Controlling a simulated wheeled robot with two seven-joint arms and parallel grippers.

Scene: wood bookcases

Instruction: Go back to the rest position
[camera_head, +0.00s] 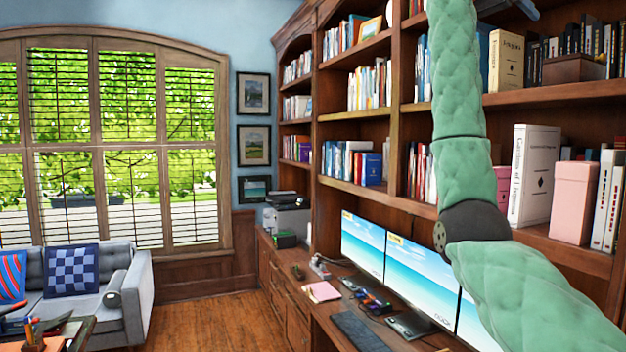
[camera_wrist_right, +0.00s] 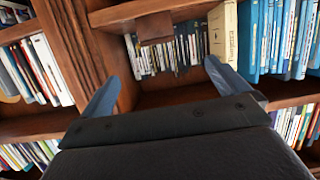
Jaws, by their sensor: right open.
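My right arm, in a green quilted sleeve, rises across the right side of the head view. Its dark gripper (camera_head: 508,6) is at the top edge, partly cut off, high in front of the bookcase. In the right wrist view the right gripper (camera_wrist_right: 162,72) has its two blue-grey fingers spread wide, with nothing between them. Beyond the fingers is a shelf with dark books, a brown box (camera_wrist_right: 155,28) and a cream book (camera_wrist_right: 222,35). My left gripper is not in view.
The wood bookcase (camera_head: 400,112) fills the right side, close behind my right arm. Monitors (camera_head: 362,243) and a keyboard (camera_head: 358,332) stand on its counter. A grey sofa (camera_head: 135,290) and a low table are at left. Wood floor (camera_head: 215,318) is clear between.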

